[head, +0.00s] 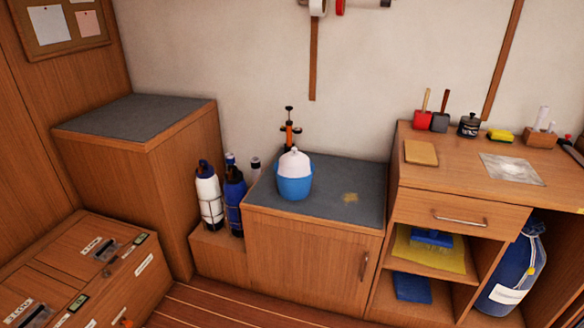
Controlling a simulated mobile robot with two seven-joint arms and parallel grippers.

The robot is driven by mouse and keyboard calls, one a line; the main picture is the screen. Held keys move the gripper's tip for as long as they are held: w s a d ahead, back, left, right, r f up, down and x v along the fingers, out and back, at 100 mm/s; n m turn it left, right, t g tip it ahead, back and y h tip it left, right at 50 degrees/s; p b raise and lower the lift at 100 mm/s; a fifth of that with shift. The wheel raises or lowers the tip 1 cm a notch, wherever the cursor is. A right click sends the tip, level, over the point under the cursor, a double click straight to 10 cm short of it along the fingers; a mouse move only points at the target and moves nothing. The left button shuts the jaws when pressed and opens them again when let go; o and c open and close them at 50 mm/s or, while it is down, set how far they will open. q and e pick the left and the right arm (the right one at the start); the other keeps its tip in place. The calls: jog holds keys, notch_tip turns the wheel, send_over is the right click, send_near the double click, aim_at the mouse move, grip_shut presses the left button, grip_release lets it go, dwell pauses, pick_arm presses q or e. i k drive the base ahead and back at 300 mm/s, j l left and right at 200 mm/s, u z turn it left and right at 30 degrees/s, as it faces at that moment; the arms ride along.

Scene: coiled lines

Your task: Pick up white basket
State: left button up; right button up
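I see no white basket in the head view. The nearest match in colour is a rounded container (294,176) with a white top and blue lower part, standing upright on the grey top of the low middle cabinet (325,210). Neither of my grippers is in view.
An orange and black pump-like tool (289,128) stands behind the container. Bottles (209,195) stand in a low nook to its left. A wooden desk (463,165) with several small items is at right, a blue bag (512,270) below it. The left cabinet top (135,117) is bare.

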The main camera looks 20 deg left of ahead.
aim_at(294, 163)
jog(key=i+j+z, duration=0.45)
jog(key=i+j, duration=0.25)
jog(key=j, duration=0.15)
jog(key=i+j+z, duration=0.25)
jog(key=j, duration=0.25)
